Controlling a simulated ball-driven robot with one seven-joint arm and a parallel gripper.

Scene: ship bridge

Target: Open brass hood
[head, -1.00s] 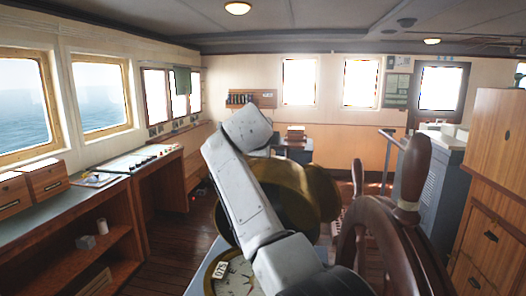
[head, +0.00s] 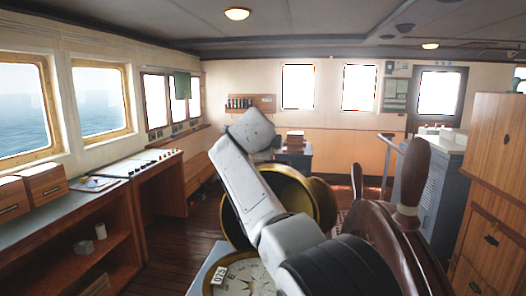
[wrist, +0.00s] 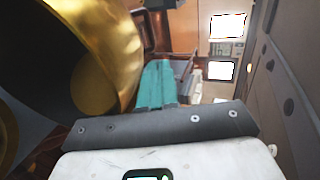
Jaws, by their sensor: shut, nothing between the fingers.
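The brass hood (head: 318,196) stands tipped back behind the compass in the head view, its hollow inside partly showing past my arm. The compass dial (head: 240,280) lies uncovered in front of it, partly hidden by my arm. In the wrist view the hood (wrist: 108,60) fills the upper left, with its shiny rim and dark inside. My gripper (wrist: 158,68) shows there as teal fingers, shut and empty, just right of the hood's rim. I cannot tell whether they touch. My arm hides the gripper in the head view.
A wooden ship's wheel (head: 395,235) stands close on the right. A wooden cabinet (head: 497,190) is at the far right. A long console (head: 60,228) runs along the left wall under the windows. Open plank floor (head: 180,240) lies between console and compass.

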